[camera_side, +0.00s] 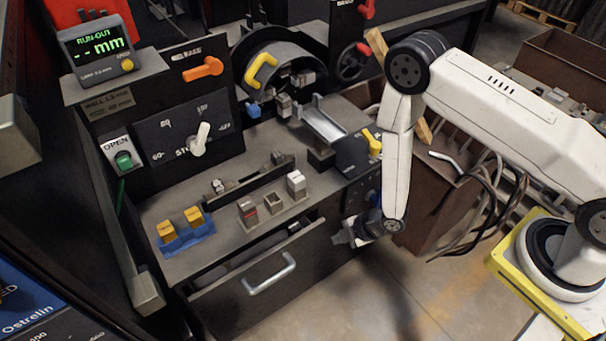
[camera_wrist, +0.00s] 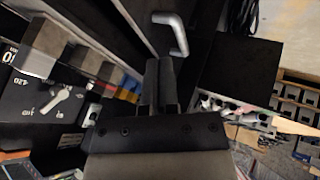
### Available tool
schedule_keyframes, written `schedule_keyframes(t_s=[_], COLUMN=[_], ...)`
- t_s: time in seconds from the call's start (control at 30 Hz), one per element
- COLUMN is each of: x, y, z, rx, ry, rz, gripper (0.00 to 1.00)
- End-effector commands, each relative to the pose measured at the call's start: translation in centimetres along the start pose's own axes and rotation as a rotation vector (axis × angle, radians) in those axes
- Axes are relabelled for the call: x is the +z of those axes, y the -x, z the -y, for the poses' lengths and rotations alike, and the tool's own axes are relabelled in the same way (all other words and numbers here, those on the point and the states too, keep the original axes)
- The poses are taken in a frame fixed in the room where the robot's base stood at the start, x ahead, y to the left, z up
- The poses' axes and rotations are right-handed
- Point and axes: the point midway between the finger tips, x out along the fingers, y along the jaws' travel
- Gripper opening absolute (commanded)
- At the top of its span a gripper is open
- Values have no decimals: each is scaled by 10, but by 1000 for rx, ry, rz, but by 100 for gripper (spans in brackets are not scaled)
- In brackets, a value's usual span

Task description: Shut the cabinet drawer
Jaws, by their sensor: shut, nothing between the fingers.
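The cabinet drawer (camera_side: 315,256) has a dark front with a silver bar handle (camera_side: 270,274). It stands partly open, with a strip of its inside (camera_side: 246,252) showing behind the front panel, below the cabinet top. My gripper (camera_side: 346,238) is near the right end of the drawer front, apart from the handle. In the wrist view my gripper's dark fingers (camera_wrist: 160,68) are together and empty. The handle (camera_wrist: 176,32) shows beyond the fingertips there. Whether the fingers touch the drawer cannot be told.
The cabinet top (camera_side: 215,238) holds orange blocks in a blue holder (camera_side: 188,236) and several small grey blocks (camera_side: 270,202). A control panel with a white knob (camera_side: 200,140) rises behind. A brown bin (camera_side: 440,205) stands to the right. Floor in front of the drawer (camera_side: 385,305) is clear.

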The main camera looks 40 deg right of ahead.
Motion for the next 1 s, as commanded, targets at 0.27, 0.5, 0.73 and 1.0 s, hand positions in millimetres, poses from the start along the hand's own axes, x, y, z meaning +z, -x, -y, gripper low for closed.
schedule_keyframes(t_s=[0.27,0.5,0.73,1.0], x=[-5,-28,-41,-40], y=[-3,-15,-22,-29], z=[6,46,99,124], rx=[-35,-240,-516,-681], ry=[19,150,421,833], rz=[-8,-26,34,213], gripper=[0,0,0,0])
